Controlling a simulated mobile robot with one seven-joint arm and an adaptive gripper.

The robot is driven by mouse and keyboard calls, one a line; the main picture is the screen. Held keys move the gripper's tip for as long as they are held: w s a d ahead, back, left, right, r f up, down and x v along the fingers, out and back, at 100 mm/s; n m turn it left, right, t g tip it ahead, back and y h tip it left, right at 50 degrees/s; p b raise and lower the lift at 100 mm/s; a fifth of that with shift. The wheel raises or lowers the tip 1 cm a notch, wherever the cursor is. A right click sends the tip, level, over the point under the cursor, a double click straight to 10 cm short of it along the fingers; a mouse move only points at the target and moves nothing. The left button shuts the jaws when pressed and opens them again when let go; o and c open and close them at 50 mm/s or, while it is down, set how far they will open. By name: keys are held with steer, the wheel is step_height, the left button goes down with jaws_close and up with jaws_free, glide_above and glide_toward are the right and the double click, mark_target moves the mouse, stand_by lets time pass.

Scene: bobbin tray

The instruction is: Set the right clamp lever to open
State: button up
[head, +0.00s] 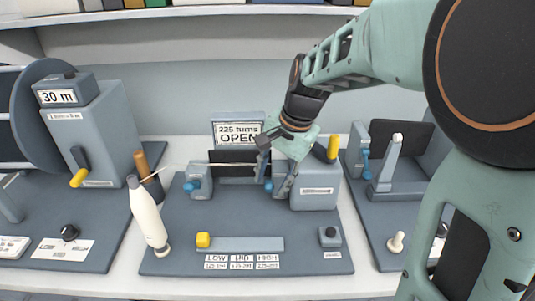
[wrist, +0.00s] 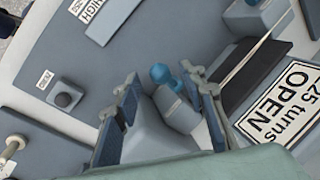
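The right clamp lever, a small blue knob (head: 268,185), sits at the left of the grey block (head: 315,192) on the middle station. In the wrist view the blue lever (wrist: 160,74) points away from the grey clamp body, between my fingertips. My gripper (head: 275,174) is over this clamp from above, fingers apart on either side; in the wrist view the gripper (wrist: 160,80) is open. Whether a finger touches the lever I cannot tell. The left clamp with its blue knob (head: 191,186) stands to the left. A sign (head: 238,133) behind reads "225 turns OPEN".
A white bobbin (head: 148,215) leans at the station's left. A yellow slider knob (head: 203,240) and a black button (head: 329,234) lie at the front. A yellow handle (head: 333,148) rises on the grey block. Another station (head: 398,205) stands right, a winder (head: 88,135) left.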

mark_target(271, 183)
steer(key=shift+x, duration=1.5)
steer(key=shift+c, duration=0.2)
jaws_close()
